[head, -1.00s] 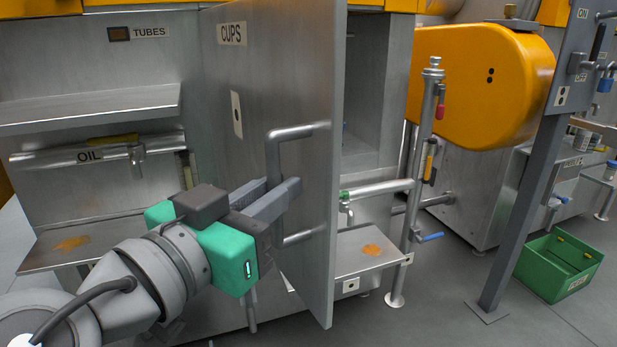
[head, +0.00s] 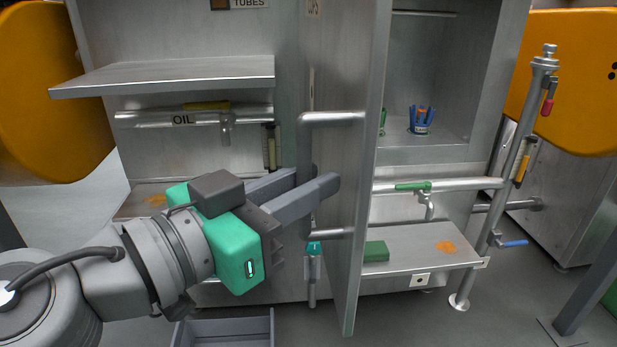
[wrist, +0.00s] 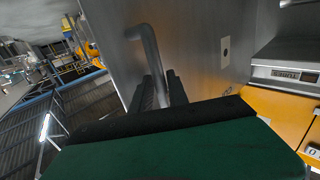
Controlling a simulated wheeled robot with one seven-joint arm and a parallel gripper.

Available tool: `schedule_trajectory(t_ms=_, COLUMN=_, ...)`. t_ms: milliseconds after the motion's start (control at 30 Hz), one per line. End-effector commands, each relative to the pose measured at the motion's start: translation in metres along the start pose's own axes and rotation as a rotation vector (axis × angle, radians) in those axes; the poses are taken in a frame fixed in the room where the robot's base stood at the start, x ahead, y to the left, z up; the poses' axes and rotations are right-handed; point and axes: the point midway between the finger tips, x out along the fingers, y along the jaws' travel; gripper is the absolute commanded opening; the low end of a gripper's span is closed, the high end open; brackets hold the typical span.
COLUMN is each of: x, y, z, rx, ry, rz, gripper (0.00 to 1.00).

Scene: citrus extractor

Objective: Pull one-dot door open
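The one-dot door (head: 365,170) is a tall grey metal panel. It stands swung out from its cabinet and shows nearly edge-on in the head view. The near finger hides part of the bar.
Right of the door, the open compartment holds a cup of blue items (head: 421,120). Below are a pipe with a green-handled tap (head: 413,187) and a ledge with a green block (head: 376,251). A shelf (head: 165,75) juts out at left. A grey bin (head: 225,330) is on the floor.

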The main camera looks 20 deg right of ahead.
Motion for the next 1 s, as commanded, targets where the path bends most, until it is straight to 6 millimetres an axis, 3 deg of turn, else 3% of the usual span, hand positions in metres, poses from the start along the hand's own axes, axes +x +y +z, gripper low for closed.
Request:
schedule_trajectory(t_ms=167, x=0.000, y=0.000, z=-0.001, rx=0.000, ry=0.003, rz=0.001, gripper=0.36)
schedule_trajectory(t_ms=467, x=-0.004, y=-0.001, z=-0.003, rx=0.000, ry=0.006, rz=0.002, gripper=0.36)
schedule_trajectory(t_ms=800, x=-0.066, y=-0.001, z=-0.005, rx=-0.002, ry=0.006, rz=-0.001, gripper=0.36)
schedule_trajectory(t_ms=1000, x=-0.078, y=0.000, z=-0.002, rx=0.000, ry=0.005, rz=0.003, gripper=0.36)
